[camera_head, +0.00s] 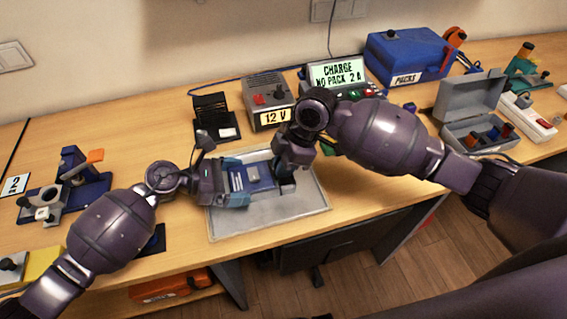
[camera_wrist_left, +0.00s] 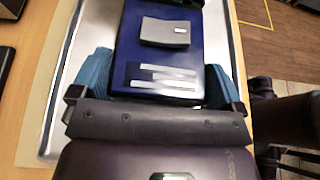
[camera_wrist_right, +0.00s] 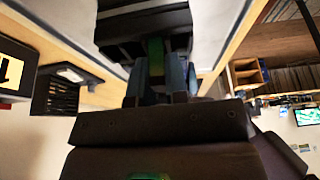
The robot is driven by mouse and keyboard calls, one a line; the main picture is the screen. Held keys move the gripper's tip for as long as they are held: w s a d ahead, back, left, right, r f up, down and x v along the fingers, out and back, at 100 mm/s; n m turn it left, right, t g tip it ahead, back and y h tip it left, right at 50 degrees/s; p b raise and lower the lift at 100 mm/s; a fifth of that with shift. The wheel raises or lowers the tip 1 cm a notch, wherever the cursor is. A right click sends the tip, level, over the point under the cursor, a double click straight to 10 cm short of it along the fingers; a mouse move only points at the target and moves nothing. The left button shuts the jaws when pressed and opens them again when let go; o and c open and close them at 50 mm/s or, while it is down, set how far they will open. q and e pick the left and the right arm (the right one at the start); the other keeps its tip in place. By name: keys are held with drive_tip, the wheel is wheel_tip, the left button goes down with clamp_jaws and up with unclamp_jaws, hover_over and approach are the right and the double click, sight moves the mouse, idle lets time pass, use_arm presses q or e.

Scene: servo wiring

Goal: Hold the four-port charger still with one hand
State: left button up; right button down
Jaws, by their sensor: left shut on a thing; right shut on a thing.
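A dark blue box (camera_head: 256,177) with a grey raised block and pale label strips lies on the metal tray (camera_head: 240,222); I take it for the four-port charger, though no ports can be made out. My left gripper (camera_head: 234,184) is shut around its near end, and in the left wrist view the blue fingers grip both sides of the box (camera_wrist_left: 150,62). My right gripper (camera_head: 287,182) is at the box's right end. In the right wrist view it is shut on a small green piece (camera_wrist_right: 155,55) in front of a dark block (camera_wrist_right: 140,25).
Behind the tray stand a black slotted holder (camera_head: 213,118), a 12 V supply (camera_head: 266,98) and a unit reading CHARGE NO PACK 2 A (camera_head: 337,74). A blue PACKS box (camera_head: 405,55) and an open grey case (camera_head: 470,110) are to the right. A blue fixture (camera_head: 84,180) stands left.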

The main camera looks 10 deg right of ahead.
drive_tip(key=shift+r, duration=1.65)
idle(0.7)
drive_tip(key=shift+r, duration=1.85)
use_arm(q)
drive_tip(key=o, duration=0.7)
drive_tip(key=shift+o, duration=0.2)
drive_tip(key=v, duration=1.2)
drive_tip(key=shift+s, duration=0.15)
use_arm(e)
drive_tip(key=shift+s, duration=0.1)
